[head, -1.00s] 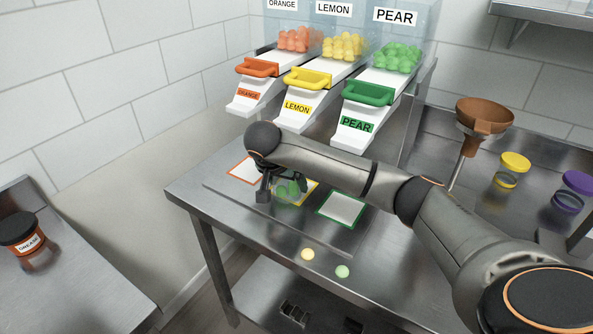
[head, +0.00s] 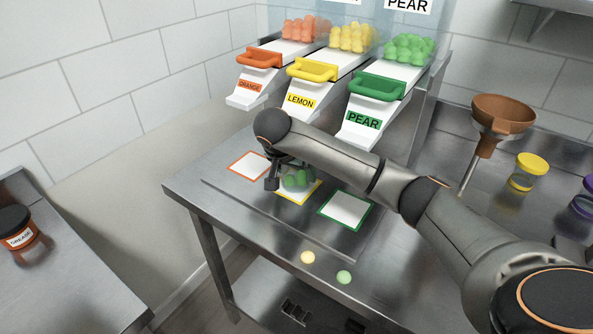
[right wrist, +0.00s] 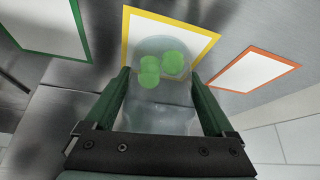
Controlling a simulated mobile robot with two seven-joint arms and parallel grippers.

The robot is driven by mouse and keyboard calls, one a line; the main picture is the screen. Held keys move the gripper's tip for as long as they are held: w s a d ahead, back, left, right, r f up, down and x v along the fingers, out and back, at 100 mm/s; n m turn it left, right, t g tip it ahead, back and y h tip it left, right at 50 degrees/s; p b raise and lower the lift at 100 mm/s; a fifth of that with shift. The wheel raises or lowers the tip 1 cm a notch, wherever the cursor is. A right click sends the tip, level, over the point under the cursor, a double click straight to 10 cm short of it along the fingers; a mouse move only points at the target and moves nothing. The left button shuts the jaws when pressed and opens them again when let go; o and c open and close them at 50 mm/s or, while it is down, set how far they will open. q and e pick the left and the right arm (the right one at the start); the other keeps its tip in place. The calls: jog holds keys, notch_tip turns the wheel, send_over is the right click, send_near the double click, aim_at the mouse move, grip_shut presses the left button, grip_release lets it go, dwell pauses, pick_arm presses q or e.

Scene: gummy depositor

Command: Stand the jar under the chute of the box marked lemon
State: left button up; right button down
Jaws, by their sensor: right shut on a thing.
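The clear jar (head: 297,181) holds a few green gummies and is at the yellow-bordered square (head: 291,198), below the chute marked lemon (head: 300,101). My right gripper (head: 284,180) is shut on the jar. In the right wrist view the jar (right wrist: 160,118) sits between the green fingers of the gripper (right wrist: 159,80), with the gummies at its far end over the yellow-bordered square (right wrist: 205,42). I cannot tell whether the jar's base touches the square. The lemon box (head: 352,38) holds yellow gummies. My left gripper is not in view.
Chutes marked orange (head: 250,86) and pear (head: 362,121) flank the lemon one. Orange-bordered (head: 249,165) and green-bordered (head: 346,209) squares lie bare.

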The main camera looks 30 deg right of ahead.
jog(key=shift+c, duration=0.3)
grip_release()
jog(key=shift+o, duration=0.3)
jog(key=shift+r, duration=0.15)
jog(key=shift+a+r, duration=0.1)
jog(key=shift+r, duration=0.2)
jog(key=s+a, duration=0.2)
jog(key=a, duration=0.1)
jog(key=s+a, duration=0.2)
jog(key=a, duration=0.1)
jog(key=s+a, duration=0.2)
jog(key=a, duration=0.1)
jog(key=shift+s+a+r+b, duration=0.15)
jog(key=shift+s+r+b, duration=0.05)
jog(key=shift+r+b, duration=0.15)
jog(key=shift+s+a+f, duration=0.15)
jog(key=shift+s+a, duration=0.2)
jog(key=shift+a, duration=0.15)
